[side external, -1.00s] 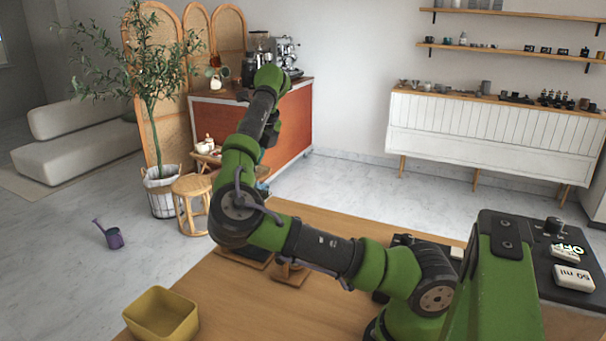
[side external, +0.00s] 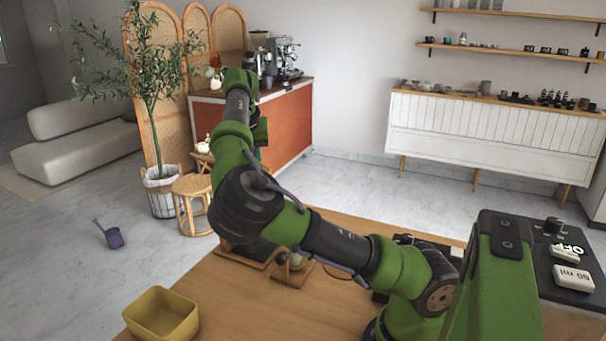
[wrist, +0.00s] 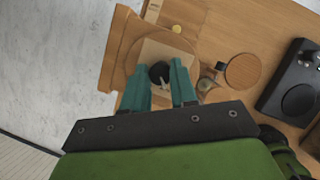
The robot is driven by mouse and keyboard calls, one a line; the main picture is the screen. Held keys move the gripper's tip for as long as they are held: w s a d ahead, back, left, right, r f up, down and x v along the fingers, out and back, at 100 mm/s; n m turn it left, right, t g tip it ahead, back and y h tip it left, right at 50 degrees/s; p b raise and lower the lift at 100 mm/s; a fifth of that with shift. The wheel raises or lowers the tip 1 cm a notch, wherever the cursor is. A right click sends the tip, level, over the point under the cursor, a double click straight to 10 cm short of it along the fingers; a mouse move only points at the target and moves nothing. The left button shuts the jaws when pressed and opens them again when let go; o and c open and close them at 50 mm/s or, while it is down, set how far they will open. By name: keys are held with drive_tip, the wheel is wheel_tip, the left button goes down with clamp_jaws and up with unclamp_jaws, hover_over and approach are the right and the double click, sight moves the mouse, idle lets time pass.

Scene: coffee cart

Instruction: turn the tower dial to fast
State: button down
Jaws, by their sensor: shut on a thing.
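In the wrist view, a round black dial (wrist: 159,75) with a pale pointer sits on a pale square panel of a wooden stand (wrist: 119,48). The pointer slants toward the lower right in that view. My gripper (wrist: 160,66) has its two teal fingers on either side of the dial and is shut on it. I cannot read any marks around the dial.
A round wooden disc (wrist: 243,71) lies right of the stand. A black device with knobs (wrist: 292,85) is farther right. In the side external view, a yellow bin (side external: 161,315) stands at the table's front left, and wooden stands (side external: 293,272) are under my arm.

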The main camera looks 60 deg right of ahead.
drive_tip(key=m+g, duration=0.1)
drive_tip(key=m, duration=0.1)
drive_tip(key=m+g, duration=0.1)
drive_tip(key=m, duration=0.4)
drive_tip(key=shift+w+r+g+h, duration=0.1)
drive_tip(key=shift+w+g+h, duration=0.2)
drive_tip(key=shift+g, duration=0.1)
drive_tip(key=m+g, duration=0.1)
drive_tip(key=m, duration=0.2)
drive_tip(key=m+g+y, duration=0.1)
drive_tip(key=m, duration=0.2)
drive_tip(key=shift+m, duration=0.4)
drive_tip(key=c, duration=0.9)
unclamp_jaws()
drive_tip(key=shift+v, duration=3.7)
drive_tip(key=shift+w+d, duration=0.1)
drive_tip(key=shift+w, duration=0.1)
